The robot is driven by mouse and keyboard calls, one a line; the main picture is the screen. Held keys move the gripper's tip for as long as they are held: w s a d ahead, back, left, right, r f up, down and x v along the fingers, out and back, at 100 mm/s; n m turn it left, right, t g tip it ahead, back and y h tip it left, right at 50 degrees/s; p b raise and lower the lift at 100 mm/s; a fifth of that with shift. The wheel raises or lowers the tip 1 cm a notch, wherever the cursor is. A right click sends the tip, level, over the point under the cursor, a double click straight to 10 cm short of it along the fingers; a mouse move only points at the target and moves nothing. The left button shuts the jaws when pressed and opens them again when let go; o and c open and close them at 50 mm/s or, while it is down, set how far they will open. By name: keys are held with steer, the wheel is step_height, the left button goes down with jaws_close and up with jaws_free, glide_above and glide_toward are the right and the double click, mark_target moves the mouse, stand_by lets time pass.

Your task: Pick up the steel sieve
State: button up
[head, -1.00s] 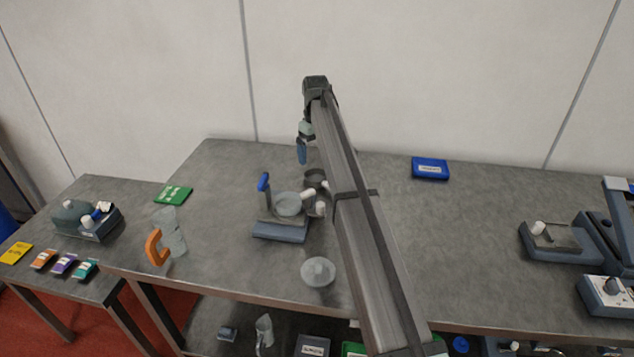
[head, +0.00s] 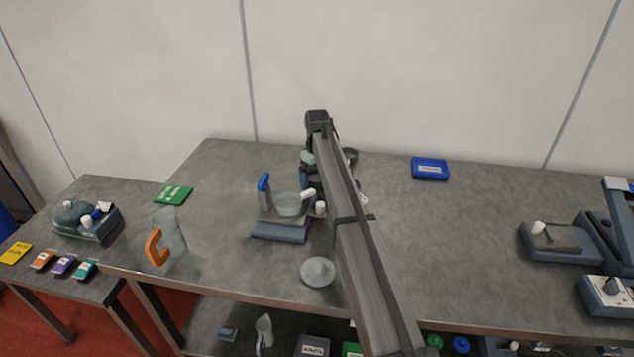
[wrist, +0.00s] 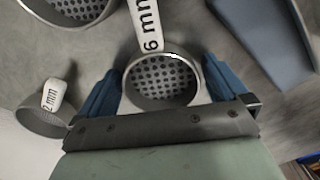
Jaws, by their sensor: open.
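A steel sieve (wrist: 163,82) with a perforated bottom and a white "6 mm" handle tag lies between the blue fingers of my gripper (wrist: 162,70) in the wrist view. The gripper is open, one finger on each side of the rim; I cannot tell whether they touch it. A second sieve (wrist: 42,122), tagged "2 mm", is at the left, and another perforated sieve (wrist: 68,8) is cut off at the upper left. In the head view, my gripper (head: 306,180) is low over the table behind the stand, and my arm hides much of the sieves; one dark rim (head: 350,156) shows.
A blue-grey stand (head: 280,232) with a shallow pan (head: 290,205) is close to the gripper; its base (wrist: 265,40) shows in the wrist view. A round grey dish (head: 318,272) and an orange-handled clear jug (head: 170,240) are nearer.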

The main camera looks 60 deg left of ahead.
steer(key=shift+c, duration=0.4)
steer(key=c, duration=0.9)
steer(key=shift+r, duration=0.1)
steer(key=shift+r, duration=0.45)
step_height(320, 180, up, 9)
steer(key=s, duration=0.1)
steer(key=s+d+r, duration=0.1)
steer(key=s+d, duration=0.2)
steer(key=s, duration=0.2)
steer(key=s+d+r, duration=0.2)
steer(key=s+d, duration=0.1)
steer(key=s, duration=0.2)
steer(key=s+d+r, duration=0.1)
steer(key=s+d, duration=0.2)
steer(key=s, duration=0.2)
steer(key=shift+r, duration=0.4)
